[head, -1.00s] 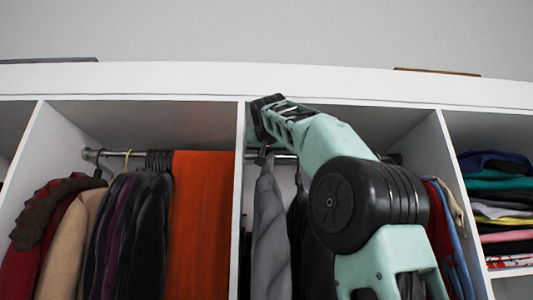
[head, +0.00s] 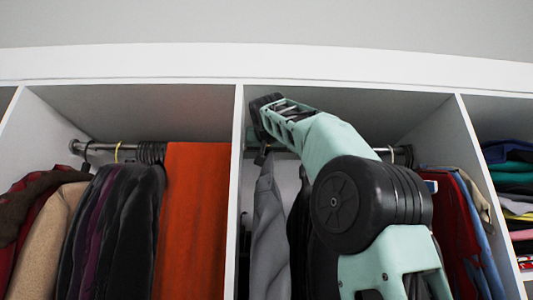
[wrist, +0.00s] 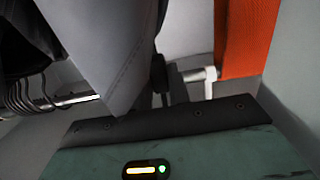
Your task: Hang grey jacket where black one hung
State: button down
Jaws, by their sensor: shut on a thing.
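The grey jacket (head: 268,240) hangs from my gripper (head: 263,152) at the left side of the middle compartment, close to the divider in the head view. My gripper is shut at the top of the jacket, but the fingertips are small and dark there. In the wrist view, which looks upside down, the grey jacket (wrist: 105,45) rises past the dark fingers (wrist: 160,85). The middle compartment's rail (head: 281,150) shows just right of my gripper. I cannot tell whether the jacket's hook touches the rail.
Black clothes (head: 299,240) hang right of the jacket, partly behind my arm. Red and blue clothes (head: 458,230) hang further right. The divider (head: 234,200) stands left, with an orange garment (head: 194,220) and dark clothes (head: 125,230) beyond. Folded clothes (head: 508,185) fill the right shelves.

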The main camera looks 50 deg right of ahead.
jog(key=shift+w+d, duration=0.15)
jog(key=shift+d, duration=0.1)
jog(key=shift+a+r, duration=0.15)
jog(key=shift+a, duration=0.05)
jog(key=shift+x, duration=3.7)
jog(key=shift+d+r, duration=0.1)
jog(key=shift+f+b, duration=1.1)
jog(key=shift+f, duration=0.05)
jog(key=shift+f+b, duration=0.35)
jog(key=shift+f, duration=0.15)
